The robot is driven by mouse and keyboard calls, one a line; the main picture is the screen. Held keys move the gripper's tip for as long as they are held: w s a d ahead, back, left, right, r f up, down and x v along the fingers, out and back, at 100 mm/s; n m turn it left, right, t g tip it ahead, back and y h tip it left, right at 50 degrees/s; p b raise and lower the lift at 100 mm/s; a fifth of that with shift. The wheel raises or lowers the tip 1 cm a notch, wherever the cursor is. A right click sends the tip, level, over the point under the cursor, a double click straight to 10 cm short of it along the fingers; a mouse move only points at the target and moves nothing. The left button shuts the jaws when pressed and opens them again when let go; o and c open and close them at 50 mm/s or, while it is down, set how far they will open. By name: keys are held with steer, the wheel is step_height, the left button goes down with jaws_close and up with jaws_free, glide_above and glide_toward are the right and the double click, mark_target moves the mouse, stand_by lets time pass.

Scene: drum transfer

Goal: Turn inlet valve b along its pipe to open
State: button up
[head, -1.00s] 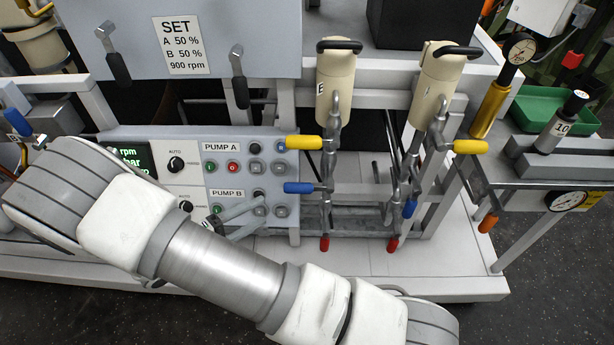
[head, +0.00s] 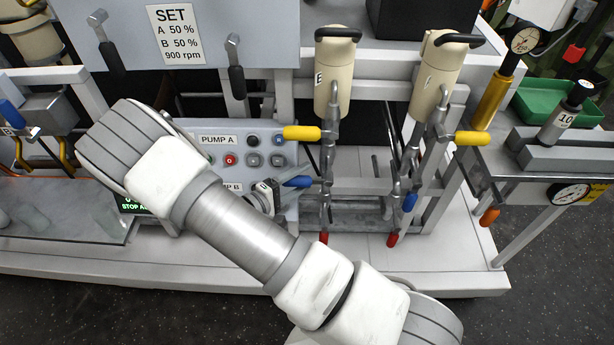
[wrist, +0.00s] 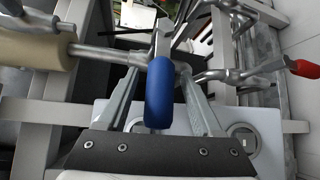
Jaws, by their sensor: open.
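A blue-sleeved valve handle (head: 297,181) sticks out to the left from the left vertical pipe, across that pipe, below a yellow handle (head: 302,133). I cannot read a label on the blue valve. My gripper (head: 277,187) is open beside it, pointing right toward the pipe. In the wrist view the blue handle (wrist: 159,95) lies between the two fingers of my gripper (wrist: 161,80), with gaps showing on both sides. The cream vessel (wrist: 35,50) and its steel pipe show at the left there.
The right pipe carries another blue handle (head: 410,201), hanging down, and a yellow one (head: 472,138). Red handles (head: 324,238) sit low on both pipes. The pump panel (head: 240,150) is close behind my gripper. Another blue handle (head: 12,114) is at the far left.

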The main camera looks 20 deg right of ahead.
steer(key=shift+x, duration=1.05)
jaws_close()
stand_by(0.7)
